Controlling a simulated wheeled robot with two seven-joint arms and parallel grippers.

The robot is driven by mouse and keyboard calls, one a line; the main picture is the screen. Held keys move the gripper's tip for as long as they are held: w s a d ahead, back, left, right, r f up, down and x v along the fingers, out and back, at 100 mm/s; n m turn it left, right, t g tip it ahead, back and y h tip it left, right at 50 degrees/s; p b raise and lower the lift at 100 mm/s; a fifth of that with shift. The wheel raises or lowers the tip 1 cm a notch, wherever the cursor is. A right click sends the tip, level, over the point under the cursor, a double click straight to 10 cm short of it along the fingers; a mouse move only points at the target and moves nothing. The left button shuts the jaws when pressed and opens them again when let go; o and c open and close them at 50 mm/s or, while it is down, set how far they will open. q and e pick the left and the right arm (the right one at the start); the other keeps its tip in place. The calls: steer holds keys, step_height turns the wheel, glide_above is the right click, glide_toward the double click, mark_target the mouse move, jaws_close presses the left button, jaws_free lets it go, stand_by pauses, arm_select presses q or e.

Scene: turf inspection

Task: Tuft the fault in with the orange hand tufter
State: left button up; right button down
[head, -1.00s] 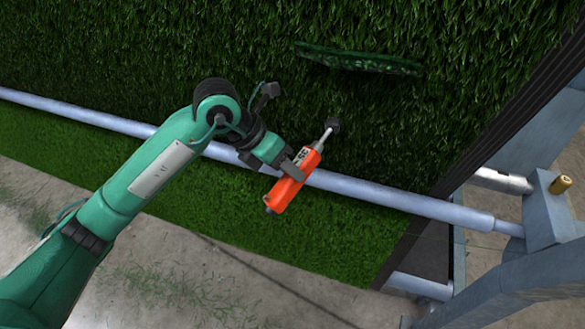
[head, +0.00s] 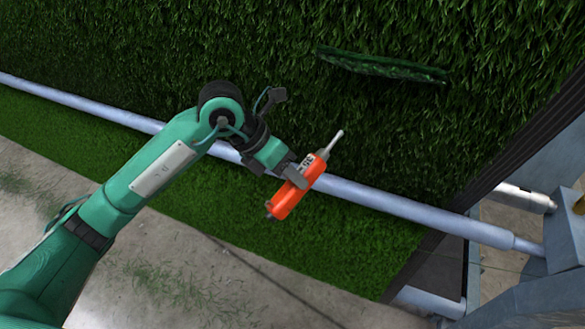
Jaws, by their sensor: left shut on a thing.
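The orange hand tufter (head: 296,190) has an orange body and a thin pale needle at its upper right end. My left gripper (head: 301,178) is shut on its body. The tufter is tilted, needle up and to the right, in front of the pale bar and the turf (head: 440,130). The needle tip shows against plain green pile; I cannot tell whether it touches. No dark spot shows in the pile around the tip. My right gripper is not in view.
A long dark green strip (head: 385,66) stands out on the turf above the tufter. A pale round bar (head: 400,201) crosses in front of the turf. Grey metal framework (head: 540,305) stands at the lower right. Concrete floor (head: 215,280) lies below.

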mark_target(276, 214)
arm_select(q)
steer(key=s, duration=0.1)
steer(key=s+a+f+b, duration=0.1)
steer(key=s, duration=0.2)
steer(key=shift+s+a+f+b, duration=0.3)
steer(key=shift+s+b, duration=0.05)
steer(key=shift+s, duration=0.05)
steer(key=shift+s+a+f, duration=0.1)
steer(key=shift+s+a, duration=0.15)
steer(key=shift+s, duration=0.55)
